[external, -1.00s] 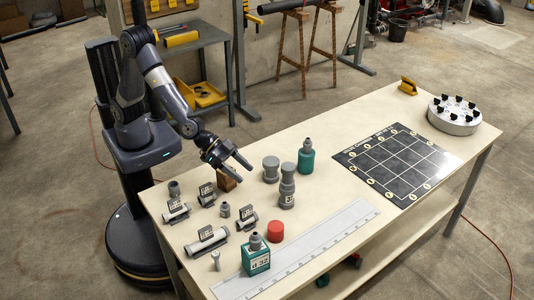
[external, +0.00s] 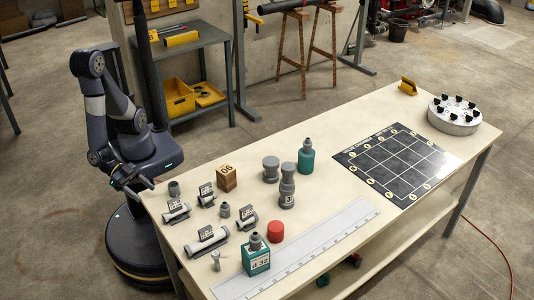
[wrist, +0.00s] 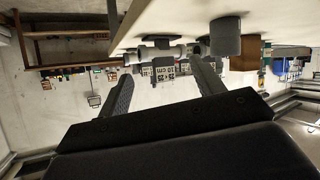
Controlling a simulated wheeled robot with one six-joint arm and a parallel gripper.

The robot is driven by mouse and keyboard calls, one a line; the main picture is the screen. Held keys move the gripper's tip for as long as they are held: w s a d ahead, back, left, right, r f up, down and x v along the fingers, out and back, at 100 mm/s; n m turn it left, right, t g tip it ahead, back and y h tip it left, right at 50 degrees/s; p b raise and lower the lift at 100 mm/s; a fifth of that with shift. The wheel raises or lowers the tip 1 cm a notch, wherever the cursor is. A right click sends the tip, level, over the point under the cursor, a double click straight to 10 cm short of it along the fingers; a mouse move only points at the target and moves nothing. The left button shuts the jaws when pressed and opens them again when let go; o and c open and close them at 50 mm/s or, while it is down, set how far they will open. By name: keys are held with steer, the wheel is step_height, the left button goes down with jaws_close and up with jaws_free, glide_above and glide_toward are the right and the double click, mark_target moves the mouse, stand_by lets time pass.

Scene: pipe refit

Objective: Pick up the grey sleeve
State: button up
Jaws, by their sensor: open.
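A short grey cylinder (external: 174,188), which looks like the sleeve, stands upright near the table's left edge. Similar small grey pieces stand at the middle of the group (external: 225,210) and near the front (external: 216,261), so I cannot tell for sure which is the sleeve. My gripper (external: 144,183) is open and empty, just left of the table edge and apart from the cylinder. In the wrist view, which is upside down, both fingers of my gripper (wrist: 163,80) are spread, and a grey cylinder (wrist: 225,36) appears beyond them to the right.
Several labelled grey pipe pieces (external: 207,241) lie right of the near cylinder. A wooden block (external: 226,178), grey fittings (external: 287,190), a teal bottle (external: 306,160), a red cap (external: 276,231) and a teal box (external: 256,262) stand around. The table's right part holds a black grid (external: 395,165).

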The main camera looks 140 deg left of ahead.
mark_target(169, 186)
steer(key=s+a+y, duration=0.1)
steer(key=s+a, duration=0.1)
steer(key=s+a+g+y, duration=0.1)
steer(key=s+a, duration=0.2)
steer(key=shift+s+y, duration=0.25)
steer(key=shift+y, duration=0.05)
steer(key=shift+a, duration=0.15)
steer(key=shift+b+x, duration=0.8)
steer(key=shift+x, duration=1.85)
steer(key=shift+s+b+x, duration=0.2)
steer(key=shift+b+x, duration=0.15)
steer(key=shift+x, duration=2.35)
steer(key=shift+s, duration=0.1)
steer(key=shift+c, duration=0.2)
steer(key=c, duration=1)
